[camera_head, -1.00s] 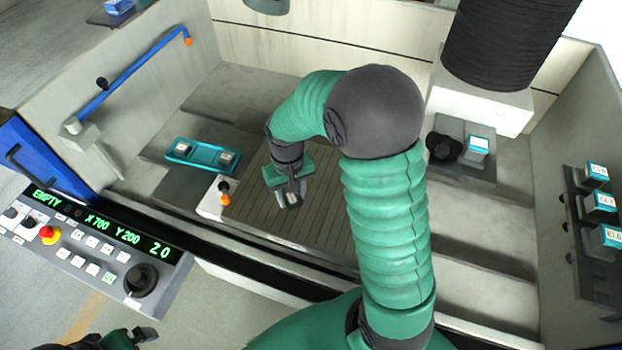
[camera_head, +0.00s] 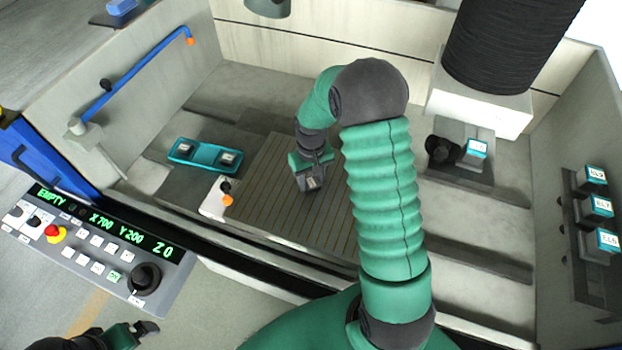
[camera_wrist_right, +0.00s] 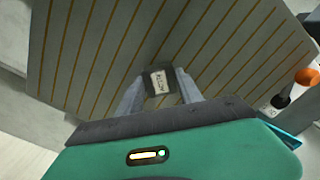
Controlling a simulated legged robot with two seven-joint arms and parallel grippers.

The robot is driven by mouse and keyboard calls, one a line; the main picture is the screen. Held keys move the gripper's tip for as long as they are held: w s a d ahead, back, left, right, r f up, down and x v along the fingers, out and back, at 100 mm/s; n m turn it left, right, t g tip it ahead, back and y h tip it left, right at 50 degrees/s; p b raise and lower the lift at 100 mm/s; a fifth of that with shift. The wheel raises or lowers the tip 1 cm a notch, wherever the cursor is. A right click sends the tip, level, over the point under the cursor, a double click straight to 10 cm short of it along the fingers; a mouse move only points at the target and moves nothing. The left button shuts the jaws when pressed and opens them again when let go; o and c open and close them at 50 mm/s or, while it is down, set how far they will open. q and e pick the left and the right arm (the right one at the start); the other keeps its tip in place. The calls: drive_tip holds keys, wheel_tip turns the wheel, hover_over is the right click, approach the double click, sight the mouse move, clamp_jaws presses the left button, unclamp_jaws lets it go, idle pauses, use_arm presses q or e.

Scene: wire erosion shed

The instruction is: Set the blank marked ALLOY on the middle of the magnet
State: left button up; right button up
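The blank marked ALLOY (camera_wrist_right: 160,82) is a small dark block with a white label. It is between the fingers of my right gripper (camera_wrist_right: 158,88), which looks shut on it; in the head view the right gripper (camera_head: 311,184) hangs over the magnet. The magnet (camera_head: 262,190) is a grey plate with thin tan stripes, and it also fills much of the wrist view (camera_wrist_right: 90,50). The blank is over its middle part; I cannot tell whether it touches the plate. My left gripper (camera_head: 146,328) is at the lower left, away from the magnet, its opening unclear.
A teal tray (camera_head: 205,168) with two blanks lies left of the magnet. An orange-tipped black knob (camera_head: 227,193) stands at the magnet's left corner. A control panel (camera_head: 95,250) reads EMPTY. A dark column (camera_head: 505,45) hangs at the back right. Teal-labelled blocks (camera_head: 597,207) line the right wall.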

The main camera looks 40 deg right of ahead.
sight(309, 184)
drive_tip(key=o, duration=0.4)
drive_tip(key=shift+a+r, duration=0.1)
drive_tip(key=shift+a, duration=0.45)
wheel_tip(309, 184, up, 11)
drive_tip(key=s+a+f+n+t, duration=0.1)
drive_tip(key=s+a, duration=0.2)
drive_tip(key=a, duration=0.2)
drive_tip(key=s+a+f+n, duration=0.1)
drive_tip(key=s+a, duration=0.2)
drive_tip(key=a, duration=0.3)
drive_tip(key=s+a+f+n+t, duration=0.1)
drive_tip(key=s+a, duration=0.2)
drive_tip(key=a, duration=0.3)
drive_tip(key=shift+s+f+n+t+b, duration=0.1)
drive_tip(key=shift+f+n+t+b, duration=0.15)
drive_tip(key=shift+n+t+b, duration=0.1)
